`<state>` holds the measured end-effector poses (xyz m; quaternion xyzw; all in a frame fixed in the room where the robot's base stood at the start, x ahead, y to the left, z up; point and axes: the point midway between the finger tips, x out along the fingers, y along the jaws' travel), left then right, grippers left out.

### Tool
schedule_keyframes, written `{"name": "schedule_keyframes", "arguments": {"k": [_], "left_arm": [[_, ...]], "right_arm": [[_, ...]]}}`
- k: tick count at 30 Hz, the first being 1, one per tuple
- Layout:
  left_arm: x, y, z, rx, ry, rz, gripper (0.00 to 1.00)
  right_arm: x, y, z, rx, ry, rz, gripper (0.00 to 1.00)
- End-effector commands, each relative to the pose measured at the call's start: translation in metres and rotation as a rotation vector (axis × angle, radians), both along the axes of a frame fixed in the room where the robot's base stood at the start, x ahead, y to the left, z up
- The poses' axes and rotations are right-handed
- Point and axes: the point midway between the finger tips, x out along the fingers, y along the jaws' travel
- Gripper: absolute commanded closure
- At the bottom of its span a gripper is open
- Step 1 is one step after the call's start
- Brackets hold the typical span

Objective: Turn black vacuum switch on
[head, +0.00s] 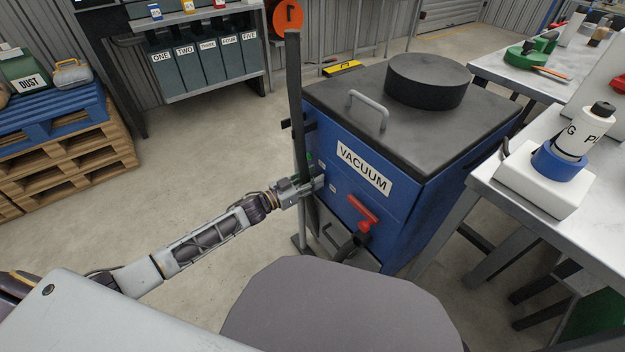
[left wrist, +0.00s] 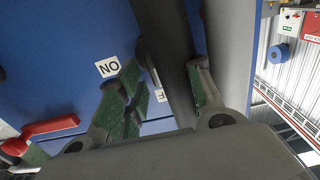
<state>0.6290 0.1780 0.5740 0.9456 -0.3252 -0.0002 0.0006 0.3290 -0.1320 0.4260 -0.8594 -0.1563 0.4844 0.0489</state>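The blue vacuum cabinet (head: 335,120) stands in the middle of the head view, with a white VACUUM label (head: 363,168). In the left wrist view, an upside-down ON label (left wrist: 108,67) and a partly hidden second label (left wrist: 158,97) sit on its blue face. A small dark part (left wrist: 143,52) beside the labels may be the black switch; my finger partly hides it. My left gripper (head: 318,184) is at the cabinet's front left. In the left wrist view, its green-padded fingers (left wrist: 168,92) are apart, with a dark post (left wrist: 165,40) showing between them. My right gripper is out of view.
The tall dark post (head: 295,90) rises close beside my left gripper. A red valve handle (head: 362,211) sits on the cabinet to the right. White workbenches (head: 590,215) stand at the right. Pallets (head: 70,160) stand at the left, with clear floor between.

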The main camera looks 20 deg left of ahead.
Motion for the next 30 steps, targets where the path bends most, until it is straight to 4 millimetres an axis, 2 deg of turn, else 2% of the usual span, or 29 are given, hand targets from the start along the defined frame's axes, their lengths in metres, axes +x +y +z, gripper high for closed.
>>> {"name": "schedule_keyframes", "arguments": {"k": [11,19,30], "left_arm": [[0.0015,-0.0009,0.0002,0.001,-0.001,0.0,0.64],[0.0014,-0.0008,0.0001,0.001,-0.001,0.0,0.99],[0.0011,-0.0011,0.0003,0.015,-0.012,0.0,1.0]], "right_arm": [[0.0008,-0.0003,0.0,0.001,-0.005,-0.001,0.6],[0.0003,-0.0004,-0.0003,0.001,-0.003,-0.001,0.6],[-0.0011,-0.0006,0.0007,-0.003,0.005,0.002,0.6]]}}
